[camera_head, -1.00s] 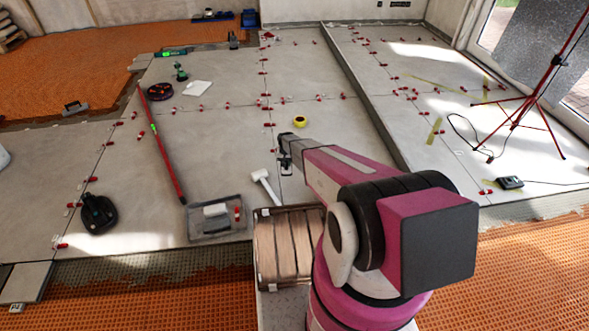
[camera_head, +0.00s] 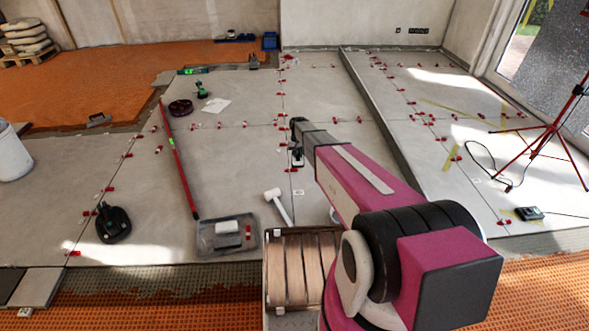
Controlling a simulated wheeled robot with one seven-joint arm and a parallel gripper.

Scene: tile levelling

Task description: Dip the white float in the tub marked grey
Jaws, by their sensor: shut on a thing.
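My gripper (camera_head: 297,138) is ahead of my arm, above the tiled floor in the middle of the view. It is shut on a small dark-and-white thing (camera_head: 298,157), mostly hidden by the gripper; I cannot tell whether this is the white float. A white block (camera_head: 228,226) lies in a grey tray (camera_head: 207,246) on the floor, left of and nearer than my gripper. A white bucket (camera_head: 13,155) stands at the far left edge, partly cut off. No marking is readable on it, and I see no tub clearly marked grey.
A white-headed mallet (camera_head: 273,194) lies near the tray. A red level (camera_head: 178,165) and a black suction tool (camera_head: 112,223) lie left. A raised tile edge (camera_head: 378,115) and a red tripod (camera_head: 547,140) are right. Red clips dot the tile joints.

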